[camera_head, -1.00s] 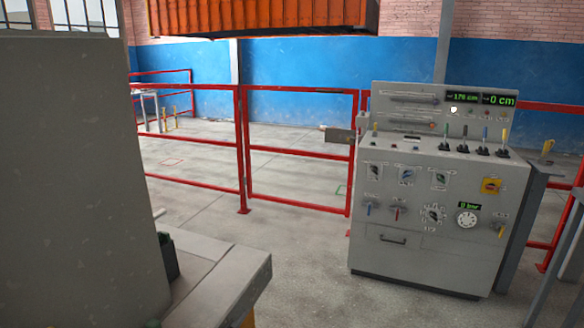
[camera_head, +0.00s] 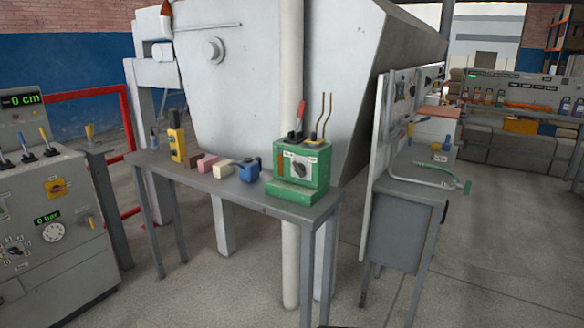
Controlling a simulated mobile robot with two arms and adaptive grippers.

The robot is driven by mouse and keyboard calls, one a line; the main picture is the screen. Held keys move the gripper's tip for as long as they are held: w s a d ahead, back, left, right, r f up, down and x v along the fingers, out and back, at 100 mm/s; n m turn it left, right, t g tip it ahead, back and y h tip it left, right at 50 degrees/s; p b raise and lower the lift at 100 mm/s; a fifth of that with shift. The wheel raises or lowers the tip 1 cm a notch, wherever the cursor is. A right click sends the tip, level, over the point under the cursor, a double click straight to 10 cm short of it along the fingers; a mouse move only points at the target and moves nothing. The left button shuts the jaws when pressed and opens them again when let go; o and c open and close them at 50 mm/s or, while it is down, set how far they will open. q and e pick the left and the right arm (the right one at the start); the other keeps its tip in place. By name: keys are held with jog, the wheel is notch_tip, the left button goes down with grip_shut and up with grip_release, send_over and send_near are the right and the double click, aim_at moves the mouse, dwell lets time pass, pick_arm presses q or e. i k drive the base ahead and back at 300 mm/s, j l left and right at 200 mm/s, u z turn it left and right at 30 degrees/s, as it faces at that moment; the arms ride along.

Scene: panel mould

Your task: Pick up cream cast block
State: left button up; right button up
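The cream cast block (camera_head: 219,169) sits on a narrow grey table (camera_head: 245,195) in the middle of the head view. A pink block (camera_head: 207,163) stands just left of it, and a brown block (camera_head: 193,159) is further left. A small blue can-like object (camera_head: 250,169) is on its right. Neither of my grippers shows in the head view.
A yellow device (camera_head: 177,141) stands at the table's left end and a green box with levers (camera_head: 302,168) at its right. A control cabinet (camera_head: 50,215) is at left, a workbench (camera_head: 405,190) at right. The floor in front is open.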

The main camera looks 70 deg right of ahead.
aim_at(221, 170)
jog(key=z, duration=2.05)
jog(key=i+j+z, duration=0.3)
jog(key=z, duration=0.2)
jog(key=i+j+z, duration=0.25)
jog(key=j+z, duration=0.25)
jog(key=l, duration=0.1)
